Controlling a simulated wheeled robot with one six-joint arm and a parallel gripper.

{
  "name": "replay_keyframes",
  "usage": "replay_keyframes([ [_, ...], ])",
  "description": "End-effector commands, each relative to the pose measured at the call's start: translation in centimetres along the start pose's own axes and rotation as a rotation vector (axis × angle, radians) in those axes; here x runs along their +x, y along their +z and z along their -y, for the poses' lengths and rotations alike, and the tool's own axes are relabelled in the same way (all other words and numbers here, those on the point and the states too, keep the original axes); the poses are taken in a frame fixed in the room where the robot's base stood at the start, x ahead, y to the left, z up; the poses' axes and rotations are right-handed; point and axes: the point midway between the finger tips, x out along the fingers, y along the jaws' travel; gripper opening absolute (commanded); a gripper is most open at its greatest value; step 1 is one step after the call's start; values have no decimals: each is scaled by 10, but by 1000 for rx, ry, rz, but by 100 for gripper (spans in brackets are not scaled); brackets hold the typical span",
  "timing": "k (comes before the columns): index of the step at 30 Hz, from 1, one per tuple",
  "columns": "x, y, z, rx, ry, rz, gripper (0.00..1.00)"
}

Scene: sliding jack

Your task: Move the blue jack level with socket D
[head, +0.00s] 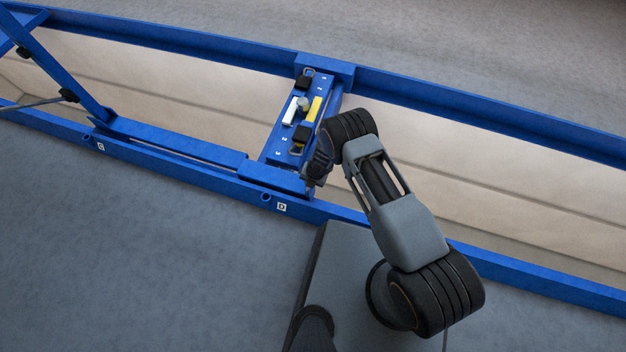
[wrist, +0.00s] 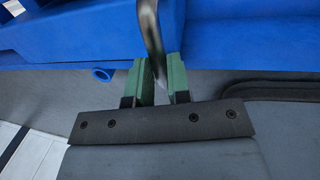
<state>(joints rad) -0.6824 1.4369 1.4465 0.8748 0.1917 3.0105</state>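The blue jack (head: 267,154) spans the pit between two blue rails, carrying several small black, white and yellow parts on top. Its near end block (head: 272,176) rests by the near rail. Socket D is a small blue ring (head: 265,197) on that rail, beside a white "D" label (head: 281,207). The ring sits just below the left half of the end block. My gripper (head: 316,172) is at the right side of the jack's near end. In the wrist view, its green fingers (wrist: 159,82) close around a curved metal handle (wrist: 152,35). The ring shows left of them (wrist: 103,74).
Socket C's label (head: 101,147) is farther left on the near rail (head: 180,174). A blue slanted frame (head: 62,70) with black knobs stands at the far left. The far rail (head: 440,88) bounds the open pit (head: 480,180). Grey floor lies in front.

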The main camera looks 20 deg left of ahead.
Motion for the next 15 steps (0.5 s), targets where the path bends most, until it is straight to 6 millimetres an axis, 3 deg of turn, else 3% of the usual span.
replay_keyframes([
  [7, 0, 1, -2, 2, 4, 1, 41],
  [15, -1, 3, 1, 7, 3, 1, 42],
])
